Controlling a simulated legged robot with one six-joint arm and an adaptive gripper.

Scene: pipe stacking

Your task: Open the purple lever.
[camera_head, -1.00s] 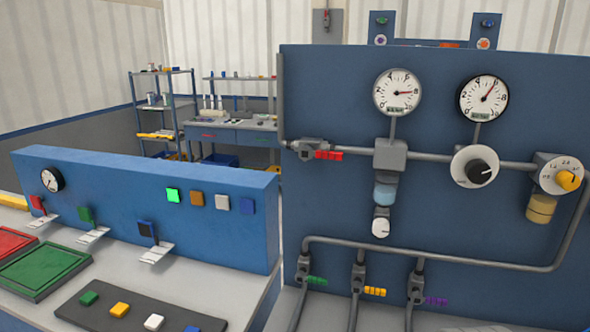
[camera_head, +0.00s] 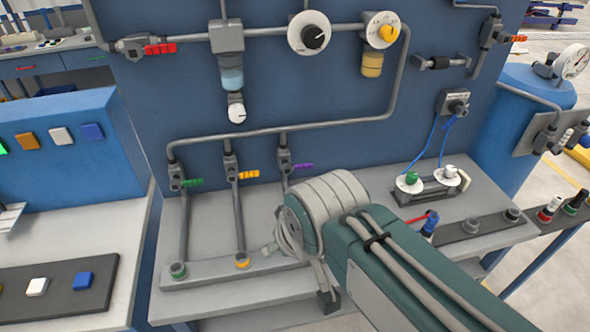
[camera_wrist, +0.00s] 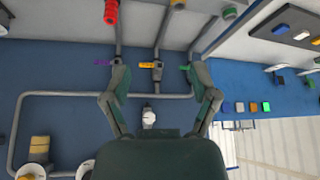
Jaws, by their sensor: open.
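The purple lever (camera_head: 302,166) sits on a grey valve at the right end of the row of three valves under the horizontal pipe, pointing right. My arm stands just below it in the head view and hides the lower part of its pipe. In the wrist view, which is upside down, the purple lever (camera_wrist: 102,62) points left, beside the tip of the left finger. My gripper (camera_wrist: 160,72) is open and empty, its fingers spread around the middle pipe in the picture. I cannot tell its depth to the panel. The head view hides most of the gripper.
A green lever (camera_head: 192,183) and a yellow lever (camera_head: 249,174) are on the neighbouring valves. A red lever (camera_head: 160,49) is higher up. Vertical pipes run close together down to the bench. A blue cable (camera_head: 440,140) and white-topped fittings stand at the right.

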